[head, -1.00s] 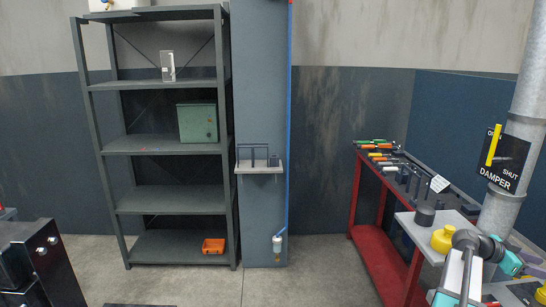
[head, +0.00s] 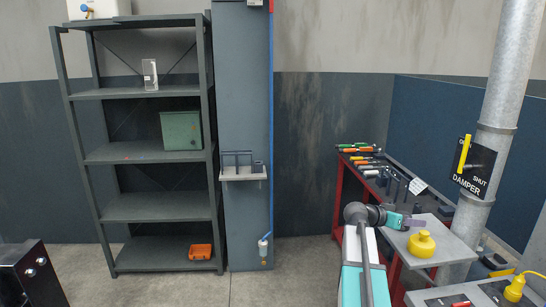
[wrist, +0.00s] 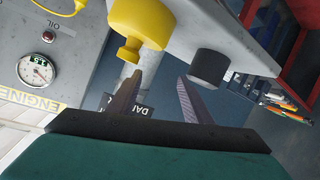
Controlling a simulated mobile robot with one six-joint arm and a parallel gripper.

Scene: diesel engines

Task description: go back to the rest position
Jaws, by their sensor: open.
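My gripper (head: 414,223) is at the right in the head view, at the end of my raised arm. It is held above a small grey shelf by the pipe. In the wrist view the two jaws (wrist: 160,92) stand apart with nothing between them. A yellow knobbed object (head: 421,244) sits on the grey shelf just below the gripper in the head view. It also shows in the wrist view (wrist: 140,22), beyond the left jaw. A black cylinder (wrist: 208,66) shows beyond the right jaw.
A red tool bench (head: 338,200) stands behind the arm. A grey pipe (head: 497,120) with a damper sign (head: 474,166) rises at the right. A gauge panel (wrist: 82,55) is at left in the wrist view. The floor before the rack (head: 158,207) is clear.

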